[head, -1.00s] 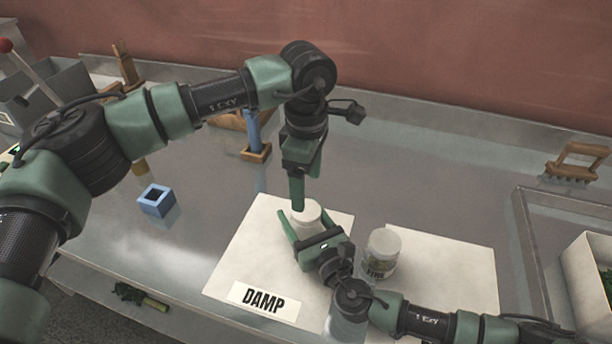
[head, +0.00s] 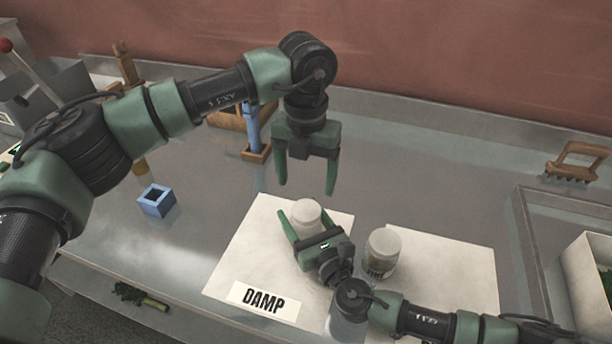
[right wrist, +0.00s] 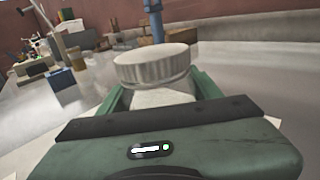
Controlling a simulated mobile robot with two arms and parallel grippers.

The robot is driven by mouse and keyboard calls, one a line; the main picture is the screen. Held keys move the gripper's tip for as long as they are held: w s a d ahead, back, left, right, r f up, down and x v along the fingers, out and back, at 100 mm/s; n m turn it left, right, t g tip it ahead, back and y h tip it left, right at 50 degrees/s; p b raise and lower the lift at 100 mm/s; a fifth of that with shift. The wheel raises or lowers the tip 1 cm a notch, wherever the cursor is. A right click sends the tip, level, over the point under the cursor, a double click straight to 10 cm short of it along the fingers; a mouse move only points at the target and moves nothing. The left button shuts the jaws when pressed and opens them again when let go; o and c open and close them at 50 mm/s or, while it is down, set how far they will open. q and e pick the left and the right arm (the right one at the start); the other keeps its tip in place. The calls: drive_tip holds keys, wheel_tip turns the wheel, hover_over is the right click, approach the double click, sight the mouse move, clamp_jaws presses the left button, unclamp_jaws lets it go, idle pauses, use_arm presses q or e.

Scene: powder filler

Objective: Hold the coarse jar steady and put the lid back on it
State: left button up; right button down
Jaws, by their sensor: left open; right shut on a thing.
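A jar with a white ribbed lid stands on the white mat (head: 240,255) marked DAMP. Its lid (head: 306,212) sits level on top, and in the right wrist view the lid (right wrist: 155,72) is above the pale jar body (right wrist: 160,97). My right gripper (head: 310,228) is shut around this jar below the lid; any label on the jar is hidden. My left gripper (head: 307,187) is open and empty above and behind the lid, apart from it, fingers pointing down.
A second lidded jar (head: 382,252) with a dark-printed label stands just right of my right gripper. A blue square block (head: 157,201) is at the left. A blue post on a wooden base (head: 256,153) stands behind. A wooden rack (head: 577,160) is far right.

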sight(306, 209)
use_arm(q)
drive_tip(key=shift+f, duration=0.1)
drive_tip(key=shift+f, duration=3.95)
drive_tip(key=c, duration=1.5)
drive_tip(key=shift+o, duration=0.2)
drive_tip(key=m, duration=0.3)
drive_tip(key=shift+m, duration=0.4)
drive_tip(key=m, duration=0.4)
drive_tip(key=shift+m, duration=0.3)
drive_tip(key=m, duration=0.6)
drive_tip(key=o, duration=1.5)
drive_tip(key=shift+o, duration=0.2)
